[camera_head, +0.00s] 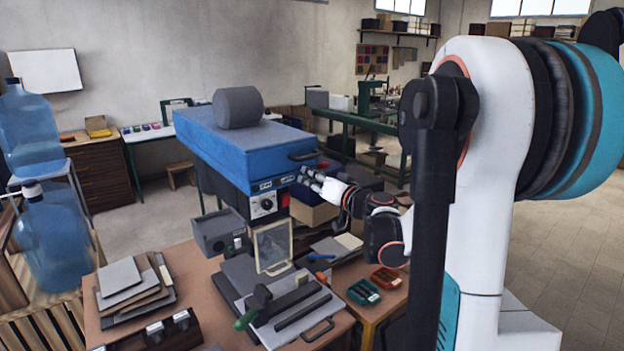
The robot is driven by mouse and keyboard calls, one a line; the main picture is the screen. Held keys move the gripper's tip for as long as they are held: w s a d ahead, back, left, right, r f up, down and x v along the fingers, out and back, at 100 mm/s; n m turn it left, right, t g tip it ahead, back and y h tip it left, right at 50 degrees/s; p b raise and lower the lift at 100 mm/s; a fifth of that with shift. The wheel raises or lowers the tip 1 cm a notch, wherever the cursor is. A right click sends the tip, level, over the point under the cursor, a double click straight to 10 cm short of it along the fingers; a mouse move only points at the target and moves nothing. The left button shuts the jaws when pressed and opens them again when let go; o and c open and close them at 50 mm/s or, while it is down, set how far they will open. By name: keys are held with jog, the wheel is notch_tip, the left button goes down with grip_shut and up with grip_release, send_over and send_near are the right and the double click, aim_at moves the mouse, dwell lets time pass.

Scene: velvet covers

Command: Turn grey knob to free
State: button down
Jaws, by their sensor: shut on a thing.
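A blue machine (215,143) stands in the middle of the view, with a grey roll on its top. Its dark front panel carries a small round dial (266,204) on a white plate and two small labels. My gripper (304,178) is at the front right corner of the machine, just below a black handle (302,156). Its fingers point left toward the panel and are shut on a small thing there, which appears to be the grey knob. The fingers hide most of that thing, so its turn position cannot be read.
A wooden bench (190,285) in front holds grey plates, a grey box (218,232), a framed screen (271,247) and a green-handled tool. Red and green trays (364,291) lie below my forearm. Large water bottles (50,240) stand at the left. The floor at right is clear.

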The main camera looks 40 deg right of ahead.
jog(key=shift+m, duration=0.3)
jog(key=m+b, duration=0.1)
jog(key=m, duration=0.7)
jog(key=shift+f, duration=0.1)
jog(key=m+b, duration=0.1)
jog(key=m, duration=0.3)
jog(key=shift+m, duration=2.6)
jog(key=c, duration=1.4)
grip_release()
